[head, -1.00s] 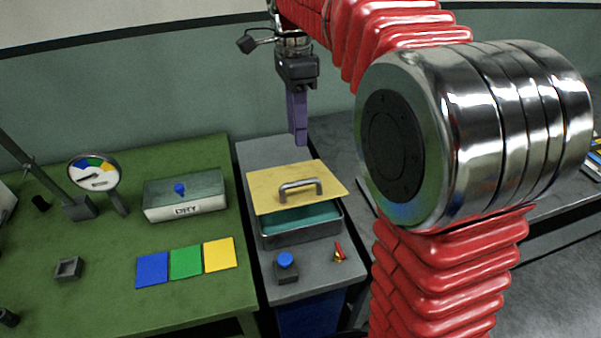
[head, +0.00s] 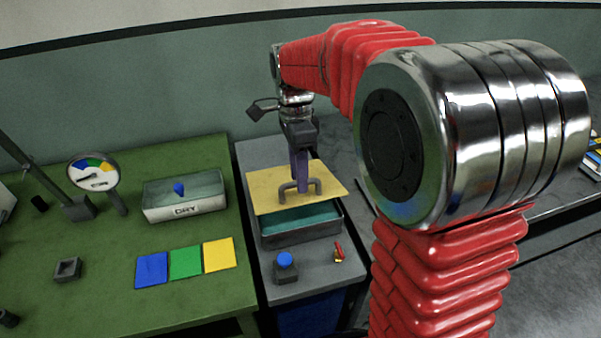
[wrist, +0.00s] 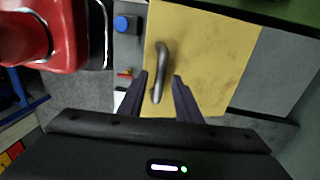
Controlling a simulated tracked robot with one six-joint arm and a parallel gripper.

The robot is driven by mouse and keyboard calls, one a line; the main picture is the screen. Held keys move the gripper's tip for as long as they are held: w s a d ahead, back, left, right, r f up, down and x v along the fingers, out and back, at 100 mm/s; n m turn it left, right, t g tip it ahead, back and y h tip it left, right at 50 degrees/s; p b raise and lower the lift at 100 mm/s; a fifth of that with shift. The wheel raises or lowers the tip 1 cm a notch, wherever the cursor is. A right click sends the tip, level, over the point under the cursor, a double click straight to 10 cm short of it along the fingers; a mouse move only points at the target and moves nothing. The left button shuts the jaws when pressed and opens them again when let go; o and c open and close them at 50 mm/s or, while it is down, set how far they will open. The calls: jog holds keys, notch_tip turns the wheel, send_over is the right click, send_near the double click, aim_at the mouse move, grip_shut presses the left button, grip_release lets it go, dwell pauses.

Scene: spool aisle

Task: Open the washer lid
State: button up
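The yellow washer lid (head: 263,200) lies over the back part of the grey washer tub (head: 300,238) in the head view. Teal shows inside the tub below the lid's front edge. The lid has a grey bar handle (head: 286,190). In the wrist view the lid (wrist: 210,60) fills much of the upper middle, with its handle (wrist: 161,50) upright in the picture. My gripper (head: 303,188) points down at the handle. Its fingers (wrist: 161,75) are apart, one on each side of the handle's near end. I cannot tell whether either finger touches it.
A blue button (head: 285,260) on a dark block and a small red-and-brass part (head: 339,252) stand in front of the tub. On the green bench to the left are a box marked DRY (head: 186,198), a dial gauge (head: 93,172) and three coloured cards (head: 186,262).

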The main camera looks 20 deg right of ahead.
jog(key=shift+c, duration=0.3)
grip_shut()
dwell(0.3)
